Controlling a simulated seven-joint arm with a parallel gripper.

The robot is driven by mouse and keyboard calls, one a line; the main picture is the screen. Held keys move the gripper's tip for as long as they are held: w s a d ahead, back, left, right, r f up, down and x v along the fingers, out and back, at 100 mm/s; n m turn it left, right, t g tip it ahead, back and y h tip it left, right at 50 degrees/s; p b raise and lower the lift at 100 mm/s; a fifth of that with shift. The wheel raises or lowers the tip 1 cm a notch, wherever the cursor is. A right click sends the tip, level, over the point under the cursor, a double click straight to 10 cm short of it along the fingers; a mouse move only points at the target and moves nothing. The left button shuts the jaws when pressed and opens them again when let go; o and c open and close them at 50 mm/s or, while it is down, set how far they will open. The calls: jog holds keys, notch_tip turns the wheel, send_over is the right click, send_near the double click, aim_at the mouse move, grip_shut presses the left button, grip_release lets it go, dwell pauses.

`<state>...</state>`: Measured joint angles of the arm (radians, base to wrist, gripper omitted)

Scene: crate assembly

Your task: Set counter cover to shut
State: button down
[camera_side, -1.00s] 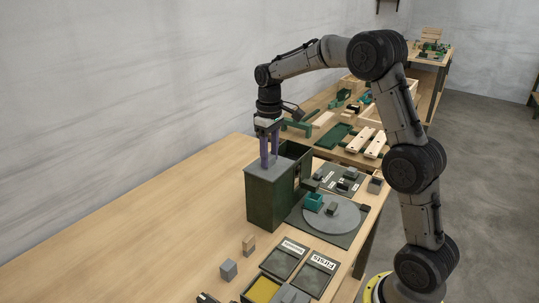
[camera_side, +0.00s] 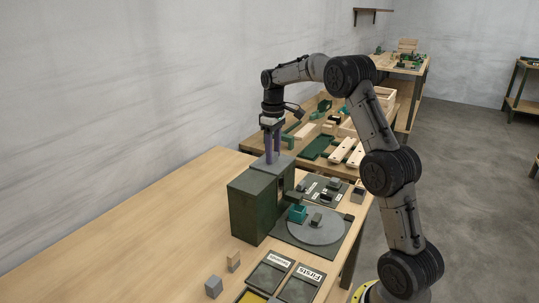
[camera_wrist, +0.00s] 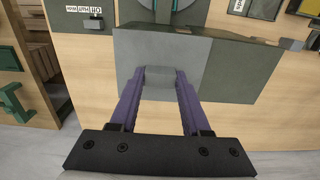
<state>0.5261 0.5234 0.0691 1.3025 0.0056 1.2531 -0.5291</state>
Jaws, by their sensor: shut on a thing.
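The counter is a dark green cabinet (camera_side: 246,215) on the wooden table. Its cover (camera_side: 285,168) is a light grey plate on the far part of the cabinet top; it also shows left of the darker top in the wrist view (camera_wrist: 130,50). The nearer part of the top is dark green-grey. No gap into the cabinet shows from above. My gripper (camera_side: 271,160) points down over the cover. In the wrist view its purple fingers (camera_wrist: 160,76) are shut on a small grey block handle (camera_wrist: 158,90) on the cover, partly hidden between them.
A grey turntable (camera_side: 315,232) with a teal box (camera_side: 297,213) stands right of the cabinet. Labelled dark trays (camera_side: 302,283) and small blocks (camera_side: 213,286) lie at the front. Another table with wooden and green parts (camera_side: 320,147) stands behind. The left table surface is clear.

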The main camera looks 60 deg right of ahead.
aim_at(274, 153)
jog(key=shift+d+r, duration=0.1)
jog(key=shift+d, duration=0.2)
jog(key=c, duration=0.5)
grip_release()
jog(key=shift+o, duration=0.7)
jog(key=shift+a, duration=0.1)
notch_tip(274, 153, up, 14)
